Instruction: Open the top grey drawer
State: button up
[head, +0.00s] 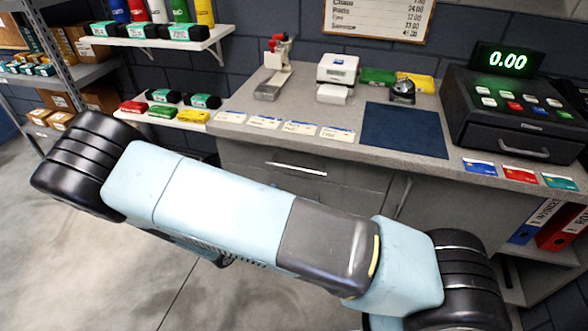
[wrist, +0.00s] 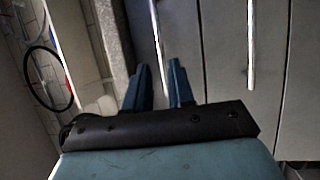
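The top grey drawer (head: 250,160) sits under the counter's left part in the head view, with a pale horizontal bar handle (head: 297,168). My arm crosses in front and hides the lower front. The drawer looks closed. In the wrist view, turned sideways, its handle (wrist: 156,28) runs beside the counter edge. My gripper (wrist: 158,70) is open, with two blue fingers apart. The handle lines up with the gap between the fingertips; I cannot tell whether it lies between them or just beyond. My gripper is hidden in the head view.
A second bar handle (wrist: 250,45) lies on the front to the right in the wrist view. The counter (head: 240,105) holds a blue mat (head: 405,130) and a cash register (head: 515,115). Binders (head: 535,220) stand at the right. Grey floor (head: 130,270) is open at the left.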

aim_at(295, 169)
jog(key=x, duration=1.2)
jog(key=shift+r, duration=0.1)
grip_shut()
